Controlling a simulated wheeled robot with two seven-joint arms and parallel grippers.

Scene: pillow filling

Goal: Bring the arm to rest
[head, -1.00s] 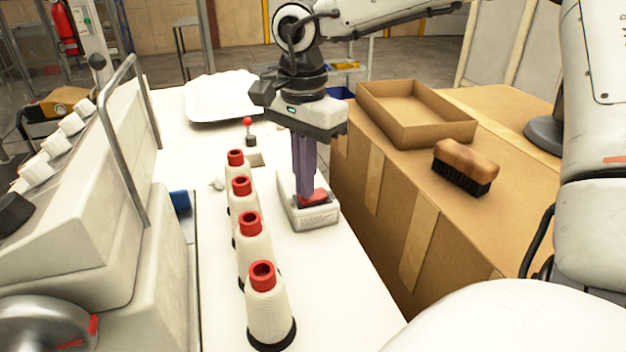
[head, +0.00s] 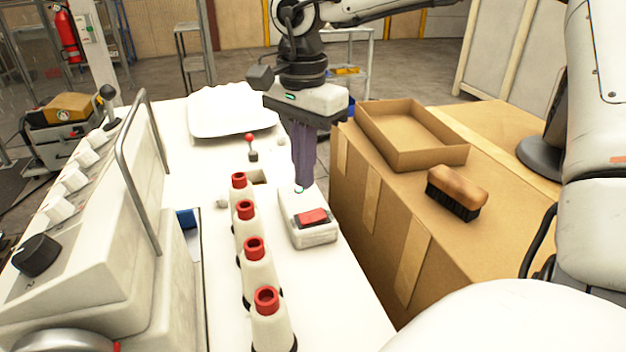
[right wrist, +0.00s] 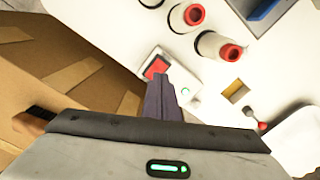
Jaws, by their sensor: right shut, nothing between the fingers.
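My right gripper (head: 303,187) points down above the white table, over the far end of a pale switch box with a red rocker button (head: 312,216). Its purple-grey fingers are shut with nothing between them. In the right wrist view the closed fingers (right wrist: 165,85) show beside the switch box, and the red button (right wrist: 156,67) is uncovered. A small green light shows on the box by the fingertips (right wrist: 186,91). Whether the fingertips touch the box cannot be told. My left gripper is not in view.
Several thread cones with red tops (head: 253,249) stand left of the switch box. A white pillow (head: 230,109) lies at the back. At right, a cardboard tray (head: 410,162) and a wooden brush (head: 457,186) sit on boxes. A machine with a metal handle (head: 140,150) fills the left side.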

